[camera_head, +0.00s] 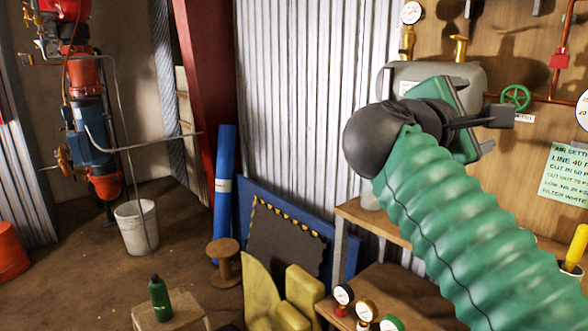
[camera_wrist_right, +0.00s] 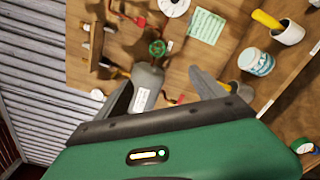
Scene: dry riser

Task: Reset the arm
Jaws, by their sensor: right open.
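My right arm comes in from the lower right of the head view as a ribbed green sleeve with a dark rounded wrist. My right gripper (camera_head: 494,131) is raised in front of the wooden panel, its dark fingers pointing right. In the wrist view my right gripper (camera_wrist_right: 165,92) has its two fingers spread apart and nothing held. A grey cylinder (camera_wrist_right: 148,88) shows beyond the fingers, in the gap between them. My left gripper is not in view.
A grey tank (camera_head: 400,76), partly hidden by my wrist, and a green handwheel (camera_head: 516,97) are at the wooden panel (camera_head: 535,60). A wooden shelf (camera_head: 370,222) with gauges below stands under my arm. A white bucket (camera_head: 136,226) and a green bottle (camera_head: 160,298) stand at left.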

